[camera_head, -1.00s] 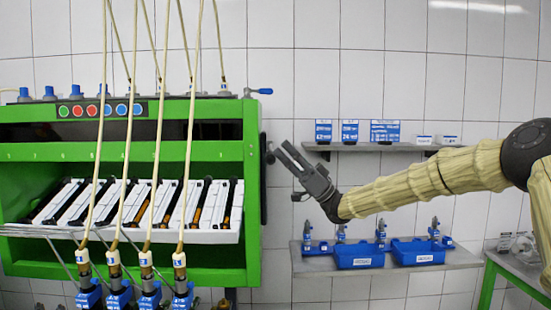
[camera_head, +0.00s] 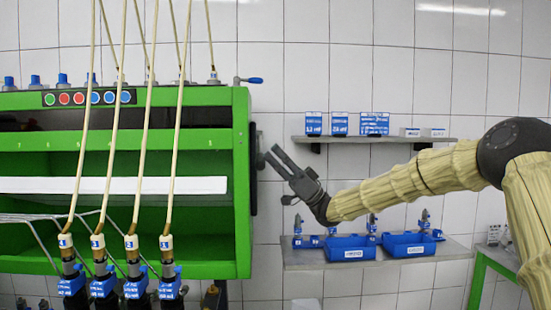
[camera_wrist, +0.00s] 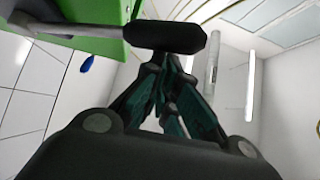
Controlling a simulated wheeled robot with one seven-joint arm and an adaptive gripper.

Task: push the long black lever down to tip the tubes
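The black lever grip (camera_wrist: 165,37) sits on a grey rod fixed to the green bench and crosses the top of the wrist view. In the head view, the dark lever (camera_head: 254,172) is at the bench's right side. My gripper (camera_head: 270,151) is at the lever, its two fingers apart with a narrow gap. In the wrist view, the grip covers my fingertips; contact is hard to tell. The white tube rack (camera_head: 112,185) in the green bench (camera_head: 242,180) shows as a narrow flat strip. The tubes in it are hidden.
Several hoses with blue fittings (camera_head: 166,243) hang before the bench. Right of it are an upper shelf (camera_head: 400,139) with blue-white boxes and a lower shelf (camera_head: 445,252) with blue bins (camera_head: 350,254). A blue-handled valve (camera_head: 253,80) tops the bench.

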